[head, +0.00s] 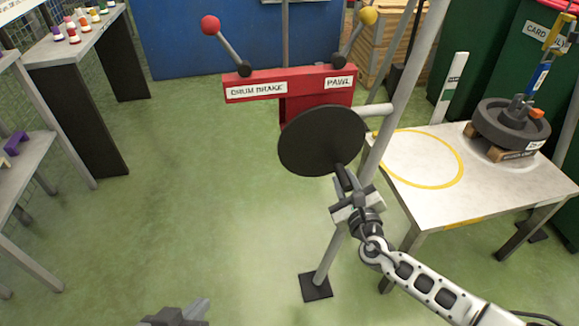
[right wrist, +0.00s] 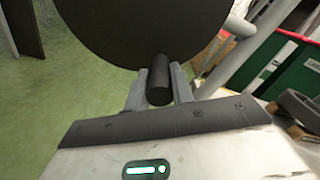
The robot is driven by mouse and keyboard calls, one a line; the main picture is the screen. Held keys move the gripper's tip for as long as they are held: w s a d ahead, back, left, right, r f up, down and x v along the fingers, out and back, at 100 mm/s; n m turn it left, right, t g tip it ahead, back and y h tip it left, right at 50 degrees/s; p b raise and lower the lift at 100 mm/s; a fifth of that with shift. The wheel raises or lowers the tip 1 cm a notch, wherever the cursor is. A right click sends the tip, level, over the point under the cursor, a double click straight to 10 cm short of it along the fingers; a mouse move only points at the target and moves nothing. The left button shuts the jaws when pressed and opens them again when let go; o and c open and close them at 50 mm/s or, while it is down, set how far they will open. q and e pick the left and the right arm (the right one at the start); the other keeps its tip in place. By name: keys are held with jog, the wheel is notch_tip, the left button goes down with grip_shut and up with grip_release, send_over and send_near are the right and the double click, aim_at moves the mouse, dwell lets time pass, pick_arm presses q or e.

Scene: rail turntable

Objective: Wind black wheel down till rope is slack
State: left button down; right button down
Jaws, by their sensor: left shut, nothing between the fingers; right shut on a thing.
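The black wheel (head: 318,142), a flat disc, stands below a red panel at the centre of the head view. Its black handle (right wrist: 159,80) sticks out near the lower rim. My right gripper (head: 345,186) is shut on this handle, one finger on each side in the right wrist view (right wrist: 160,88). A dark grey wheel-shaped load (head: 512,128) sits over wooden blocks (head: 485,145) on the right table. A blue and yellow hanging link (head: 541,72) is above it; I cannot tell if the rope is slack. My left gripper (head: 182,312) is shut and empty at the bottom edge.
The red panel (head: 313,86) carries "DRUM BRAKE" and "PAWL" labels, with a red-knobbed lever (head: 211,26) and a yellow-knobbed lever (head: 367,17). A grey post stands right of the black wheel. The right table (head: 395,155) has a yellow ring. Green floor at left is clear.

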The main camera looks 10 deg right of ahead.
jog(key=shift+d, duration=0.2)
jog(key=shift+d+r+n+p, duration=0.45)
jog(key=shift+n+p, duration=0.15)
jog(key=shift+p, duration=0.1)
jog(key=shift+d+r+n+p, duration=0.1)
jog(key=shift+d+n+p, duration=0.2)
jog(key=shift+n, duration=0.2)
jog(key=shift+r, duration=0.1)
jog(key=shift+d+r+n+p, duration=0.2)
jog(key=shift+r+n+p, duration=0.1)
jog(key=shift+n+p, duration=0.15)
jog(key=shift+d+r+n+p, duration=0.35)
jog(key=shift+r+n+p, duration=0.05)
jog(key=shift+n+p, duration=0.35)
